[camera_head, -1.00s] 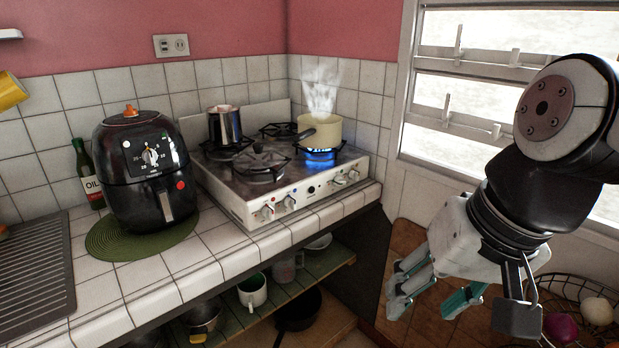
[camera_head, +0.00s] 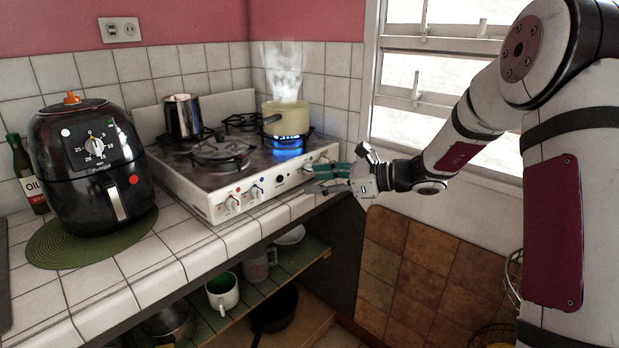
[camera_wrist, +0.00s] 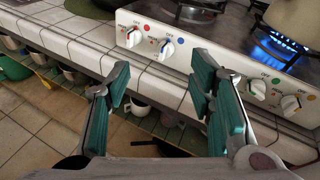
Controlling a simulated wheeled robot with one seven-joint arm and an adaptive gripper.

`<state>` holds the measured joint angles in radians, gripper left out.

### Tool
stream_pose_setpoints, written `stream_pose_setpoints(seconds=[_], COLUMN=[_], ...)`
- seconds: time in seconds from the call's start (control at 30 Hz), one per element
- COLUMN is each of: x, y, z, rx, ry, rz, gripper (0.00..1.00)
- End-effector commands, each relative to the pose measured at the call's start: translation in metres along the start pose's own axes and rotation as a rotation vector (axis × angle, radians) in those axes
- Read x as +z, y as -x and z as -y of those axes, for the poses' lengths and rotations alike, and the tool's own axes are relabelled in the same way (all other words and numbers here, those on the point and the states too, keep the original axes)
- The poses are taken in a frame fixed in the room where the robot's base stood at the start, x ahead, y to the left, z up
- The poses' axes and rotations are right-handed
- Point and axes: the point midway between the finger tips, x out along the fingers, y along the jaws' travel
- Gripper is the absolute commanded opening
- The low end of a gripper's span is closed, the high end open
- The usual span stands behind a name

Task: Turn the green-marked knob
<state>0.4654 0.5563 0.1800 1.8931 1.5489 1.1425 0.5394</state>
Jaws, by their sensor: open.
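The stove (camera_head: 215,208) has white knobs along its front panel. In the wrist view, a knob with a mark that looks green (camera_wrist: 257,89) is at the right, beside a knob with a yellowish mark (camera_wrist: 290,104). A red-marked knob (camera_wrist: 132,37) and a blue-marked knob (camera_wrist: 166,48) are at the left. My gripper (camera_wrist: 160,78) is open and empty, its teal-padded fingers apart in front of the panel. In the head view, my gripper (camera_head: 332,178) is by the panel's right end and partly hides the right-hand knobs. No contact with a knob is clear.
A cream pot (camera_head: 286,117) steams over a blue flame at the back right. A metal pot (camera_head: 183,116) stands behind left. A black air fryer (camera_head: 90,165) is left on a green mat (camera_head: 60,253). A shelf with cookware (camera_head: 250,285) lies below the counter.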

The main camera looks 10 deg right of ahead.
Motion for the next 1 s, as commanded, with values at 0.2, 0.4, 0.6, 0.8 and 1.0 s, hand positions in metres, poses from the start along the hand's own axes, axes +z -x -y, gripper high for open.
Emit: stream_pose_setpoints(seconds=[0.2,0.4,0.6,0.8,1.0], x=[-0.078,-0.116,-0.120,-0.115,-0.108], y=[0.006,0.017,0.011,-0.021,-0.057], z=[0.085,0.121,0.130,0.141,0.157], rx=[-0.231,-0.345,-0.361,-0.357,-0.357], ry=[-0.321,-0.463,-0.482,-0.481,-0.480], rz=[0.163,0.248,0.262,0.260,0.260], gripper=[0.49,0.49,0.49,0.49,0.49])
